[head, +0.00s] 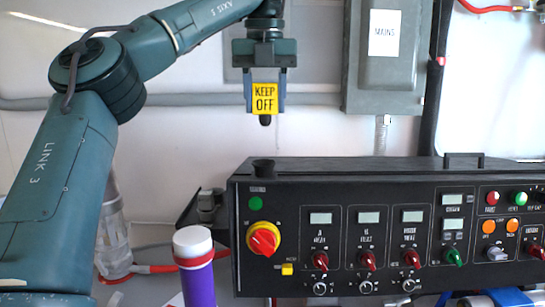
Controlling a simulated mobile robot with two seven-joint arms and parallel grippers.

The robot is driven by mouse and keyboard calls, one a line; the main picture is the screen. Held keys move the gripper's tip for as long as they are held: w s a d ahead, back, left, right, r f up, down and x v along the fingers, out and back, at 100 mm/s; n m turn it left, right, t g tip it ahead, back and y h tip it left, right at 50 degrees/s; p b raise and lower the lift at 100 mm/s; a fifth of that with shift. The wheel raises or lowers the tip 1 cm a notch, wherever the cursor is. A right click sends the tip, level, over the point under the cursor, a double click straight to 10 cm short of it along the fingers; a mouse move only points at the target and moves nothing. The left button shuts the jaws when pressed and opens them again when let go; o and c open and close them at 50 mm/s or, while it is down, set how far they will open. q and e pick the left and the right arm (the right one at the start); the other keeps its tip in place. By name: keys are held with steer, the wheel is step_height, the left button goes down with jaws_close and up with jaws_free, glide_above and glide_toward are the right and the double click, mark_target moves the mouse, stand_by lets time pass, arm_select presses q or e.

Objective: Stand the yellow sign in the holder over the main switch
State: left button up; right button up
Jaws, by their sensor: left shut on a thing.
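The yellow sign (264,90) reads KEEP OFF in black and hangs upright, with a short dark stub below it. My left gripper (265,104) is shut on the sign, its fingers at the sign's two sides, pointing down. The holder (263,167) is a small black cup on the top left of the black control panel (340,178). The sign appears above the holder in the picture, with a clear gap between them; the depth offset is hard to tell. The main switch (263,240), a red knob on a yellow disc, is on the panel front below the holder. My right gripper is not in view.
A grey MAINS box (384,60) and a conduit (180,101) are on the wall behind. A black handle (464,160) stands on the panel top at right. A purple bottle with a white cap (193,240) and a clear bottle (114,235) stand left of the panel.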

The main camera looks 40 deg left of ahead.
mark_target(262, 114)
arm_select(q)
steer(key=f, duration=0.4)
steer(key=shift+s+a, duration=0.15)
steer(key=shift+s, duration=0.15)
step_height(262, 114, down, 4)
steer(key=shift+w+r, duration=0.1)
steer(key=shift+f, duration=0.45)
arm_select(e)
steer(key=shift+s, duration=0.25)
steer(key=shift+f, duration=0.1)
arm_select(q)
steer(key=shift+f, duration=0.15)
steer(key=o, duration=1)
